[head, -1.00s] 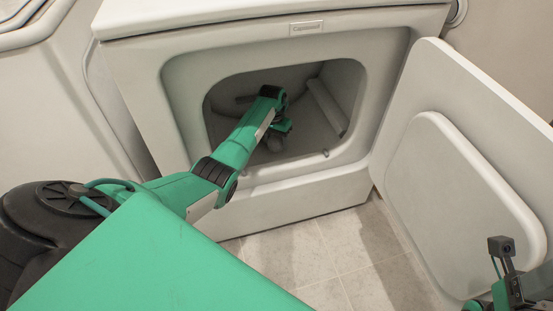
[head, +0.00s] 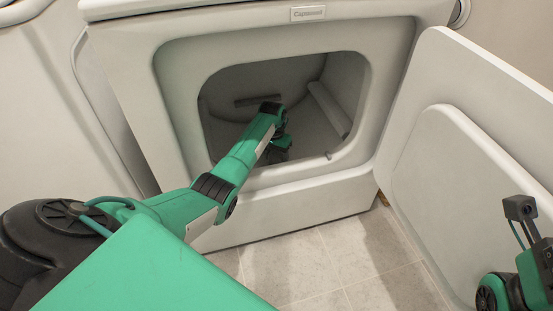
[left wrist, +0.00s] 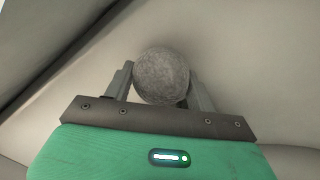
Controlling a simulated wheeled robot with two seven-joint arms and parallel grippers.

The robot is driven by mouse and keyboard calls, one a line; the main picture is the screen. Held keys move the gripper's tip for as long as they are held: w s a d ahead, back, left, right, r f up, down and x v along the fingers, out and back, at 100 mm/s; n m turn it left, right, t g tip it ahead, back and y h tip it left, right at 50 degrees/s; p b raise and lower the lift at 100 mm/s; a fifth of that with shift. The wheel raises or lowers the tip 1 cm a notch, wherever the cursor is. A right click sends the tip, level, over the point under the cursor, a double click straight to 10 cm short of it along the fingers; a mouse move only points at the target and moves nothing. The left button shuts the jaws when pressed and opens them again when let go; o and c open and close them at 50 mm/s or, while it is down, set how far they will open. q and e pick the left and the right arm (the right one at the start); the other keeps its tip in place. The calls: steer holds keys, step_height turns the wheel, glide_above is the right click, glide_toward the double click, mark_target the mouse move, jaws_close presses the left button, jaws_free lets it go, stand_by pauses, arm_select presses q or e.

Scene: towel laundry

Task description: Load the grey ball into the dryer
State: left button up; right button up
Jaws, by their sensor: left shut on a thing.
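The grey ball (left wrist: 162,76) is round and rough-looking and sits between the two fingers of my left gripper (left wrist: 161,84) in the left wrist view. The fingers are shut on it. In the head view my left gripper (head: 277,148) is inside the opening of the white dryer (head: 180,95), and its arm comes in from the left over the lower rim. The ball is hidden there behind my gripper and arm. Part of my right wrist shows at the right edge; its fingers cannot be made out.
The dryer door (head: 455,170) stands wide open on the right, close to my right wrist. The drum (head: 305,85) has pale raised vanes and looks empty around my gripper. Tiled floor (head: 330,265) lies clear in front of the dryer.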

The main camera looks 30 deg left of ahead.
arm_select(q)
steer(key=shift+f, duration=0.1)
steer(key=o, duration=1)
